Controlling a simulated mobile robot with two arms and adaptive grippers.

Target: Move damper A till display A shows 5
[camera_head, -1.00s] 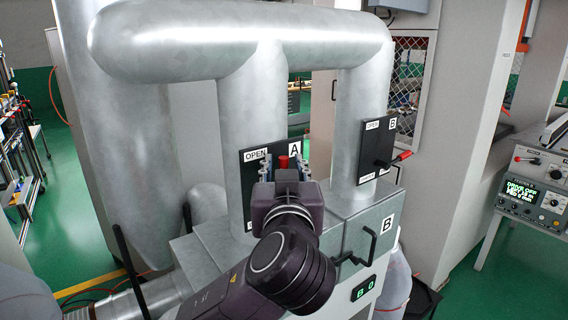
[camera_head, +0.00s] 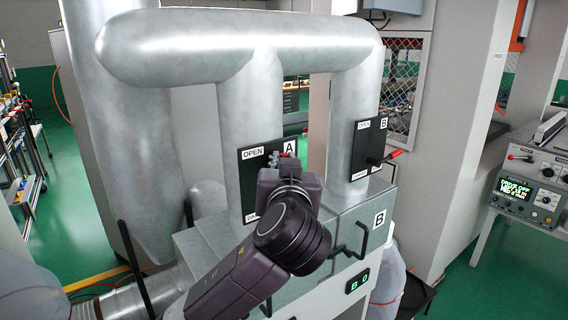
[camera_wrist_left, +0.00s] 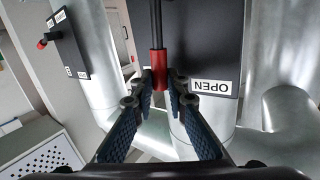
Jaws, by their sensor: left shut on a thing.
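Damper A's dark panel (camera_head: 249,185) is on the middle duct, with an OPEN label at its top and the letter A at its upper right. Its lever has a red grip, seen in the left wrist view (camera_wrist_left: 159,68) at the end of a dark rod. My left gripper (camera_head: 281,157) is at the panel's upper right; in the left wrist view its fingertips (camera_wrist_left: 158,90) are shut on the red grip. Display A is not visible; my left arm covers the housing front below the panel. My right gripper is not in view.
Damper B's panel (camera_head: 365,150) with its red-tipped lever (camera_head: 393,155) is just right. Display B (camera_head: 360,282) reads 0. A black crank handle (camera_head: 356,243) juts from the housing. A control console (camera_head: 530,195) stands at the far right.

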